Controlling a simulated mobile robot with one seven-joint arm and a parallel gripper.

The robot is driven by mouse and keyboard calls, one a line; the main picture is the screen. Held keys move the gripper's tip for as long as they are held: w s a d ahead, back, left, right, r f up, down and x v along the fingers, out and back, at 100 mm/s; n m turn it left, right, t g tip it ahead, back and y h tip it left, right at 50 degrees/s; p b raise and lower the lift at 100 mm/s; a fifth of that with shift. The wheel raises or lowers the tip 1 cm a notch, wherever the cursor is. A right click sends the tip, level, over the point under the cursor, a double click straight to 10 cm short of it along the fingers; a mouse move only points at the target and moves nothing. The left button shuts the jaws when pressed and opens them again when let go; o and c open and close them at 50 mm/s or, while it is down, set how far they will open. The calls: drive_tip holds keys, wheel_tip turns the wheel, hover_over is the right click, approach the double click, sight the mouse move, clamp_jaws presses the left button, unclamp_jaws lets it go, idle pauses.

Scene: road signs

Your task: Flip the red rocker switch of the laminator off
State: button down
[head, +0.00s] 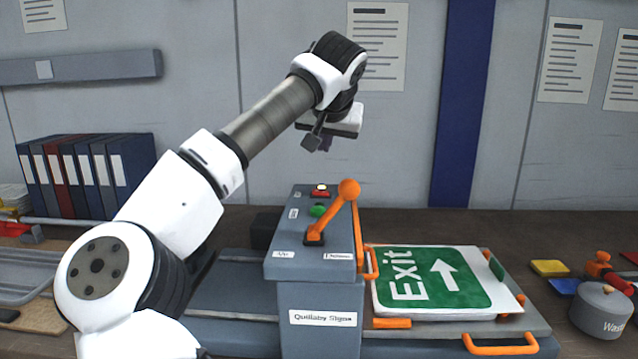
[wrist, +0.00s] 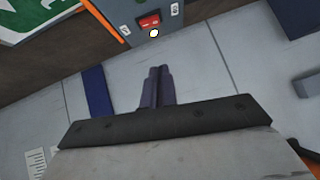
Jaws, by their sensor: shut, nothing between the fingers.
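The grey laminator (head: 318,290), labelled "Quillaby Signs", stands in the middle of the table. Its red rocker switch (head: 320,195) is at the back of the top panel, and a white round lamp (head: 321,187) shows beside it. In the wrist view the red switch (wrist: 149,22) is near the top edge with the bright lamp (wrist: 154,33) next to it. I cannot tell for sure which side of the switch is pressed. My gripper (head: 325,146) is above the panel, apart from the switch. Its dark fingers (wrist: 158,70) are shut together and empty.
An orange lever (head: 335,210) rises from the panel next to a green button (head: 318,210), close to the switch. A green Exit sign (head: 432,279) lies on the tray at the right. Binders (head: 85,175) stand at the left, and a waste pot (head: 601,311) at the far right.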

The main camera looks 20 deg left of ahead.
drive_tip(key=p, duration=0.2)
hover_over(321, 193)
drive_tip(key=f, duration=0.6)
drive_tip(key=shift+s+d+f, duration=0.2)
drive_tip(key=shift+s+f, duration=0.1)
drive_tip(key=shift+s, duration=0.1)
drive_tip(key=f, duration=0.2)
drive_tip(key=shift+w+a+f, duration=0.1)
drive_tip(key=shift+a+f, duration=0.15)
drive_tip(key=shift+f, duration=0.1)
drive_tip(key=shift+a+f+p, duration=0.15)
drive_tip(key=shift+f+p, duration=0.2)
drive_tip(key=shift+f, duration=0.45)
